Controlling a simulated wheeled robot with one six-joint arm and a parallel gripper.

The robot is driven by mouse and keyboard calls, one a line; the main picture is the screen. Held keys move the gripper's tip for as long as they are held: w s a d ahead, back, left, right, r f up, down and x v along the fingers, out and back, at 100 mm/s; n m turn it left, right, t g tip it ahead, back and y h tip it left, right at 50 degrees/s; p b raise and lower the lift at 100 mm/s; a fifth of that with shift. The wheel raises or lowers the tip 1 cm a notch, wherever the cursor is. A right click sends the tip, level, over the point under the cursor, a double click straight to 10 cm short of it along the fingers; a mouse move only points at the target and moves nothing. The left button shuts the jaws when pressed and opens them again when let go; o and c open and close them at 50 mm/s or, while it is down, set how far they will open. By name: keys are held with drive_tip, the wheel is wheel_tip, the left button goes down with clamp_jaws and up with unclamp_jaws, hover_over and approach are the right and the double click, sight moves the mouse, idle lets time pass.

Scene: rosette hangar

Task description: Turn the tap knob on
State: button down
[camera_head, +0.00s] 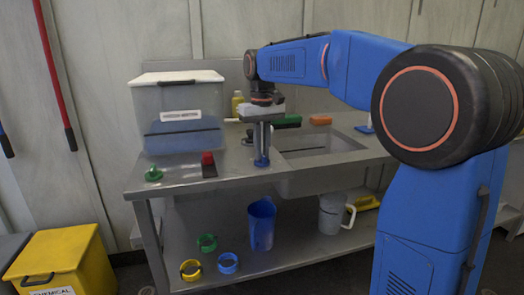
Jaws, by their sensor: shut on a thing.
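My gripper (262,152) points down at the front edge of the steel sink bench, left of the basin. Its fingers are shut around a small blue knob (262,162) that stands on the bench top. The fingers hide the upper part of the knob. I cannot tell how far the knob is turned, and no water shows. The sink basin (318,145) lies just to the right of my gripper.
A clear lidded bin (181,112) stands at the back left of the bench. A red-topped block (208,160) and a green piece (153,174) sit near the front edge. An orange block (320,119) lies behind the basin. A blue pitcher (261,225) stands on the lower shelf.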

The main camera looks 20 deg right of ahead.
drive_tip(key=n, duration=0.8)
drive_tip(key=shift+n, duration=0.4)
drive_tip(key=n, duration=0.4)
drive_tip(key=shift+n, duration=1.9)
drive_tip(key=c, duration=1.8)
unclamp_jaws()
wheel_tip(320, 180, up, 18)
drive_tip(key=shift+f, duration=0.25)
